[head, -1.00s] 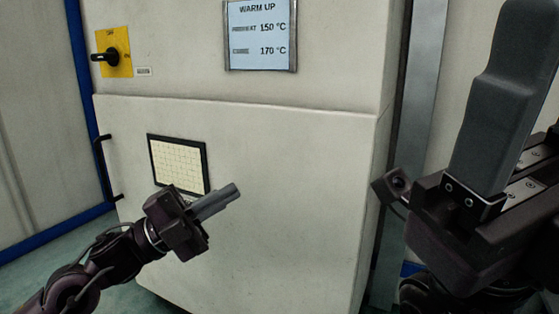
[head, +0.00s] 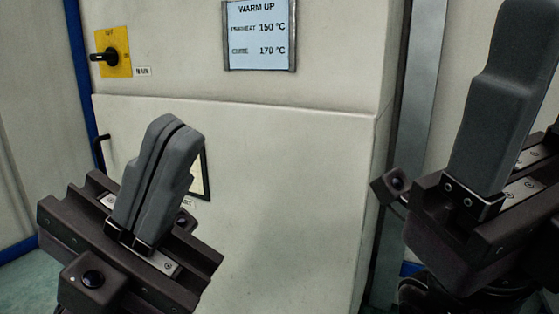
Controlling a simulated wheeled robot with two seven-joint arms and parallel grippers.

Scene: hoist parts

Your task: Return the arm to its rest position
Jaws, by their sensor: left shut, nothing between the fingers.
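My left gripper (head: 178,130) is at the lower left of the head view, with its two grey fingers pointing up and pressed together. It is shut and empty, held in front of the machine's lower panel. My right gripper (head: 525,20) is at the right edge of the view, also pointing up. One broad grey finger of it shows, and the frame edge cuts part of it off, so I cannot tell whether it is open or shut.
A pale machine cabinet (head: 290,170) stands ahead. It carries a warm-up display (head: 259,35) and a yellow plate with a black rotary switch (head: 110,54). A small dark-framed panel (head: 203,176) is mostly hidden behind my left gripper. Clear space lies between the grippers.

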